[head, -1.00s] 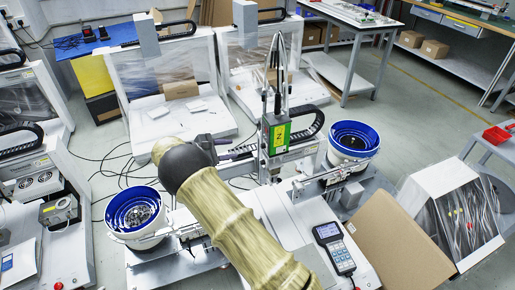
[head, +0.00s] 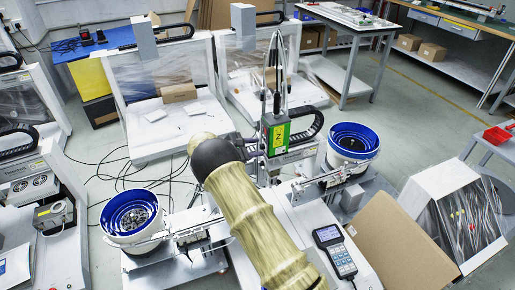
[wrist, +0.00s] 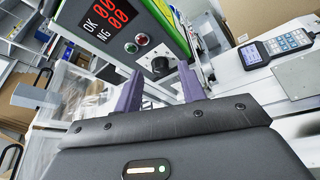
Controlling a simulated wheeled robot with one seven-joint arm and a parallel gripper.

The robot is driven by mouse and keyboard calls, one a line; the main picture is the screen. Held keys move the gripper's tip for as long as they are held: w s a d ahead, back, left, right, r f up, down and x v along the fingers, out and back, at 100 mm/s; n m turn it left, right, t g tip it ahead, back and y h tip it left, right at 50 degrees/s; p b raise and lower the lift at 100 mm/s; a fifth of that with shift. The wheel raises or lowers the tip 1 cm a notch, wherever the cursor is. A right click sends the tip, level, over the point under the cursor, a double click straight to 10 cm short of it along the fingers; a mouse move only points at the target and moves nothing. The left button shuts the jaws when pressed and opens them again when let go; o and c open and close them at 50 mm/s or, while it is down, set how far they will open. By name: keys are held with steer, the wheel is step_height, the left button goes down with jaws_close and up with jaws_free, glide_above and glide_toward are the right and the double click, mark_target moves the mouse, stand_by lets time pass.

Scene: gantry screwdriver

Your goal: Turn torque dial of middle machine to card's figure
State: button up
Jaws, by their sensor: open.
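In the wrist view, the middle machine's panel (wrist: 119,28) shows tilted, with red "OK" and "NG" digit displays, a red and a green button. A round black dial (wrist: 160,66) sits on a pale plate below the buttons. My gripper (wrist: 158,86) has two purple fingers standing apart, with the dial seen between and just beyond their tips; no contact can be made out. In the head view, the middle machine's green head with a yellow "Z" label (head: 278,138) stands beyond my arm, which hides most of my gripper. I cannot make out a card with a figure.
A handheld controller (head: 335,249) lies on the machine's base right of my arm; it also shows in the wrist view (wrist: 276,46). Blue-lined bowls stand left (head: 131,213) and right (head: 353,143). A brown cardboard sheet (head: 398,238) leans at the right.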

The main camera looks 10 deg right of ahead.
steer(key=shift+d, duration=0.25)
jaws_close()
steer(key=shift+r, duration=0.1)
steer(key=shift+w, duration=0.1)
